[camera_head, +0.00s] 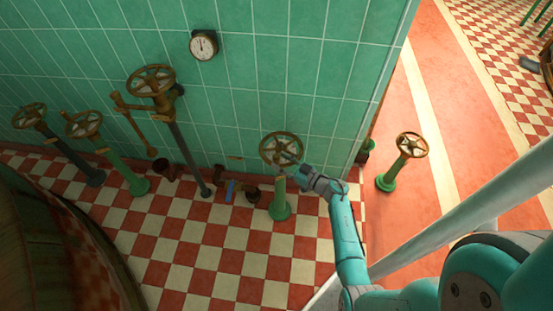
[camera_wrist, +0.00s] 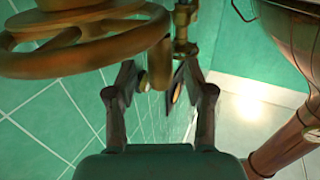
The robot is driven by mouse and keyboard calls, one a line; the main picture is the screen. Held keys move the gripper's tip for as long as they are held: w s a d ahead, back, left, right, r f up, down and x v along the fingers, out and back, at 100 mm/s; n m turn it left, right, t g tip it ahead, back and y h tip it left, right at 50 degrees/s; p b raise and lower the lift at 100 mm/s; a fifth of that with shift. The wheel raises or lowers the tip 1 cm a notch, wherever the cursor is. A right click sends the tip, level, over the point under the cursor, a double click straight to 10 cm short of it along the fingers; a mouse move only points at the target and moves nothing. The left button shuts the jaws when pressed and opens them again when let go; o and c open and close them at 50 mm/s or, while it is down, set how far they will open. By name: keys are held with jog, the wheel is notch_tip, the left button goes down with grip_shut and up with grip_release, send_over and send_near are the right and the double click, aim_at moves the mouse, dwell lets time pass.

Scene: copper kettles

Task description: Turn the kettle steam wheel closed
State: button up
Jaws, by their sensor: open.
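A brass spoked handwheel (camera_head: 268,150) tops a short green post (camera_head: 279,203) by the tiled wall. My gripper (camera_head: 297,164) is at the right side of this wheel, partly over its rim. No label shows which wheel is the kettle's steam wheel.
Other handwheels stand left at the wall (camera_head: 151,78), (camera_head: 83,124), (camera_head: 29,115), and one stands right (camera_head: 412,144). A gauge (camera_head: 203,45) hangs on the green wall. A blue object (camera_head: 229,190) lies near the wall. The checkered floor (camera_head: 215,265) in front is clear.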

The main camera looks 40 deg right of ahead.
jog(key=shift+x, duration=1.2)
grip_shut()
